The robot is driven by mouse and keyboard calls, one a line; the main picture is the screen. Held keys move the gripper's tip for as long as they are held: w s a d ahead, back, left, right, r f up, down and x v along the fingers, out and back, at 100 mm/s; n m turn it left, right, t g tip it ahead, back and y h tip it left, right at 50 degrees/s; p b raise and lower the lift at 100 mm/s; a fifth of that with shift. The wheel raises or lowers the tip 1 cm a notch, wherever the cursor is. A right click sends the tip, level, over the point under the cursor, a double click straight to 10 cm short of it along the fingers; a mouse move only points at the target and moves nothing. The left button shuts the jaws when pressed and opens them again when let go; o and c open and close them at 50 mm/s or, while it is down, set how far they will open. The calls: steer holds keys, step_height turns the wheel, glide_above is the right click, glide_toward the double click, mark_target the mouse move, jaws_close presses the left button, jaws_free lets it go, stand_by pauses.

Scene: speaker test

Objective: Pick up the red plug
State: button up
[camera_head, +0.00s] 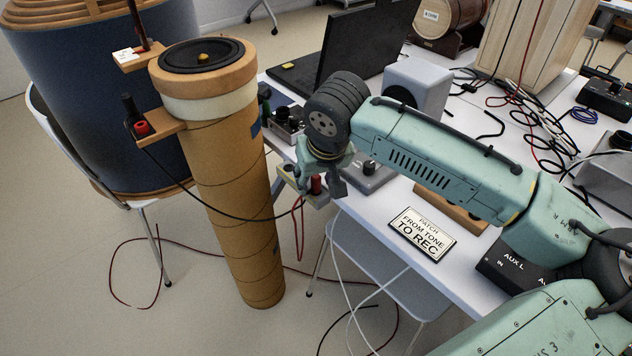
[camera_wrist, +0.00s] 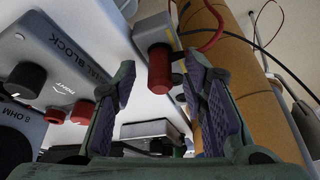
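A red plug (camera_head: 316,184) stands at a small grey box on the table's left edge. In the wrist view the red plug (camera_wrist: 159,72) is a ribbed red cylinder on the grey box (camera_wrist: 150,28). My gripper (camera_head: 325,172) is at this box, pointing down. In the wrist view my gripper (camera_wrist: 160,88) is open, with one purple-padded finger on each side of the plug. The left finger is clearly apart from it; the right pad looks nearer, and I cannot tell whether it touches. A red cable (camera_wrist: 211,30) runs close to the plug.
The brown tube column (camera_head: 232,190) stands left of my gripper, with a bracket holding a red terminal (camera_head: 141,128) and a black cable. A grey block with red and black knobs (camera_wrist: 82,112) lies left in the wrist view. A sign (camera_head: 422,234) lies on the white table (camera_head: 372,222).

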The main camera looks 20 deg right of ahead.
steer(key=shift+c, duration=0.2)
jaws_close()
steer(key=shift+r, duration=0.15)
steer(key=shift+r, duration=0.55)
step_height(320, 180, up, 2)
steer(key=shift+r, duration=0.2)
steer(key=s+a+r+b, duration=0.1)
steer(key=s+a+b, duration=0.1)
steer(key=s+a, duration=0.8)
steer(key=shift+s+a+r+b, duration=0.15)
steer(key=shift+s+a+b, duration=0.2)
steer(key=shift+s, duration=0.7)
steer(key=shift+d, duration=0.1)
